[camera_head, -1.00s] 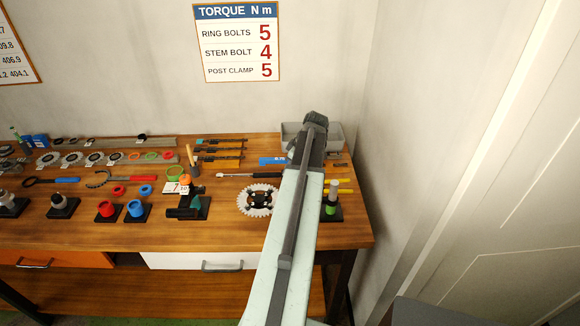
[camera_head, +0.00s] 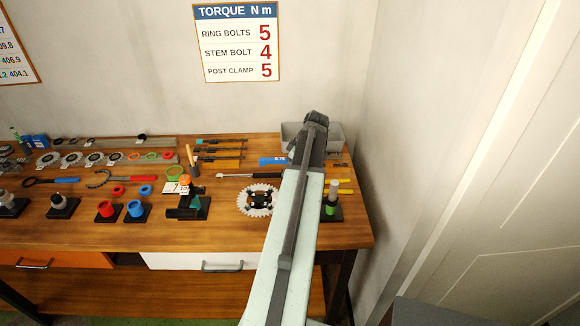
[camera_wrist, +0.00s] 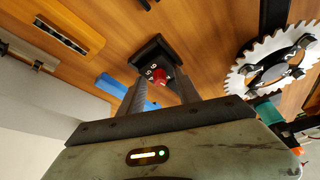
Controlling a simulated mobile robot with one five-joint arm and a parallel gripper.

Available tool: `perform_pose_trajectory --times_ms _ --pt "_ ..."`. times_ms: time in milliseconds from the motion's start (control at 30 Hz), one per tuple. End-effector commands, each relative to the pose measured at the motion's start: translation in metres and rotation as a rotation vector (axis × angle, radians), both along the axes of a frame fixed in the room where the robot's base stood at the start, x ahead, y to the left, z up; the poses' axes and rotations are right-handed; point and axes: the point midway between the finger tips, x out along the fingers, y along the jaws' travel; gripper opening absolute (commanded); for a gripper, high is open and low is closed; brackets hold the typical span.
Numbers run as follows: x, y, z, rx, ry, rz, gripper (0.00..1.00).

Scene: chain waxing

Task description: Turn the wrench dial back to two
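The wrench dial (camera_wrist: 158,76) is a small red knob on a black block with white digits, seen in the wrist view near the top centre. The exact digit it points to is too small to tell. My gripper (camera_wrist: 156,82) is open, with its two dark fingers apart on either side of the red knob. I cannot tell whether either fingertip touches it. In the head view my arm reaches over the right end of the bench and hides the dial and the fingers.
A toothed chainring (camera_head: 258,200) lies left of my arm; it also shows in the wrist view (camera_wrist: 272,62). A grey bin (camera_head: 334,135) stands at the back right, by the wall. A blue tag (camera_head: 272,161) lies behind the chainring. Several tools and stands crowd the bench leftward.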

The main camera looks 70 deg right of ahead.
Motion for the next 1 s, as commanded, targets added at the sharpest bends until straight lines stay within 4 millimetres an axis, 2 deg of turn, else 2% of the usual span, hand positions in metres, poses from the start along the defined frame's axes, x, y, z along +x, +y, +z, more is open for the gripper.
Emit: perform_pose_trajectory --times_ms 167,500,600,1000 --pt "-0.002 0.000 0.008 0.000 0.000 -0.001 0.40" --pt "-0.020 0.002 0.064 0.000 0.000 0.000 0.40" --pt "-0.025 0.003 0.074 0.000 0.000 -0.001 0.40" --pt "-0.026 0.003 0.072 0.000 0.000 0.000 0.40"
